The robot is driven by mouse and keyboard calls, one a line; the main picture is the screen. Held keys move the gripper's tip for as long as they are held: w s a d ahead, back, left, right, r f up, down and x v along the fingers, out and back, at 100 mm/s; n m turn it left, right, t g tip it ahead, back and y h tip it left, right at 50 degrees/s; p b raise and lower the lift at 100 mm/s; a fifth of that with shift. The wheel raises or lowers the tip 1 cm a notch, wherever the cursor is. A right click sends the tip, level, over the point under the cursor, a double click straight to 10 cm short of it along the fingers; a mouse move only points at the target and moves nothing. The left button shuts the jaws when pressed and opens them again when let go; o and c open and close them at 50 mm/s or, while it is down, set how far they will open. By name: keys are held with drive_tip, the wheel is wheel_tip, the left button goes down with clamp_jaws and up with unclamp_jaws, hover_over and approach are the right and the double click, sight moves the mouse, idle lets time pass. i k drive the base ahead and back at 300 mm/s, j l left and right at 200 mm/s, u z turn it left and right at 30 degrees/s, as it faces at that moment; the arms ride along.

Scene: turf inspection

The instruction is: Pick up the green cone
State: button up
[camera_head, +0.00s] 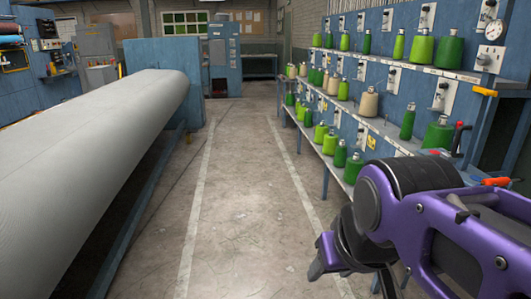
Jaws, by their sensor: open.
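On the upper shelf are a large dark green cone (449,51), a light green cone (421,48) and a slimmer one (398,46). Which green cone is meant cannot be told. My gripper (350,268), dark and partly hidden by my purple arm, is open at the bottom, in front of the rack and apart from the cones.
Beige cones (368,103) stand among the green ones. The rack's lower shelf (384,141) runs away along the right. A long grey roll (100,140) lies on a blue frame at the left. The concrete aisle (240,190) between is clear. Blue cabinets (224,55) stand at the back.

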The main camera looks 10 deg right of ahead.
sight(340, 159)
drive_tip(key=i, duration=2.8)
drive_tip(key=i+j+z, duration=0.2)
drive_tip(key=i, duration=0.95)
drive_tip(key=i+z, duration=0.45)
drive_tip(key=i+j+z, duration=0.15)
drive_tip(key=i+z, duration=0.25)
drive_tip(key=i+j+z, duration=0.1)
drive_tip(key=i+z, duration=0.2)
drive_tip(key=z, duration=0.2)
drive_tip(key=i+j+z, duration=0.2)
drive_tip(key=z, duration=0.25)
drive_tip(key=i+j+z, duration=0.1)
drive_tip(key=i+j, duration=0.4)
drive_tip(key=j, duration=0.25)
drive_tip(key=i+j+z, duration=0.15)
drive_tip(key=j, duration=0.25)
drive_tip(key=i, duration=0.05)
